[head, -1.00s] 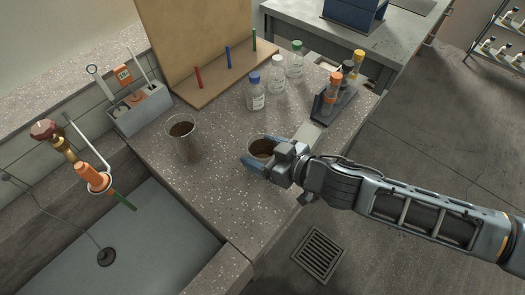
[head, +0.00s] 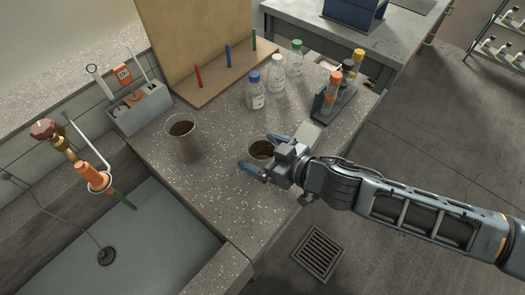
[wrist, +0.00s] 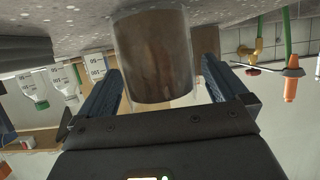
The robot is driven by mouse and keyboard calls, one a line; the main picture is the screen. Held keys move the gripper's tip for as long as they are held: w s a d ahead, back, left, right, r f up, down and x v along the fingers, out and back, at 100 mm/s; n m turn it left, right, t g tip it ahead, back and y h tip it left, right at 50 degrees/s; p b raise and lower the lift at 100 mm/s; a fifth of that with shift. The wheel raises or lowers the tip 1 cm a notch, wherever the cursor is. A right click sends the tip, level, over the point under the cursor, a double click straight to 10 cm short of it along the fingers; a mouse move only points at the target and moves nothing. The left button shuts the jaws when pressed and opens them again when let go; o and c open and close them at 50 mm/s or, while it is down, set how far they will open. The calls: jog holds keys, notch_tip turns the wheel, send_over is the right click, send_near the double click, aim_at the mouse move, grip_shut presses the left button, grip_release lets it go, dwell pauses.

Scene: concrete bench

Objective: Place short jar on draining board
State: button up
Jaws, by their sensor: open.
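In the wrist view the jar (wrist: 152,60) shows large, upside down, between the two fingers. The draining board (head: 215,80), a wooden base with red, blue and green pegs and a tall back panel, stands at the back of the bench.
Capped bottles (head: 276,75) stand right of the board, and a dark tube rack (head: 333,100) is at the right edge. A grey caddy (head: 140,108) and the sink (head: 150,235) are at left.

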jog(key=v, duration=1.2)
jog(key=shift+b, duration=0.35)
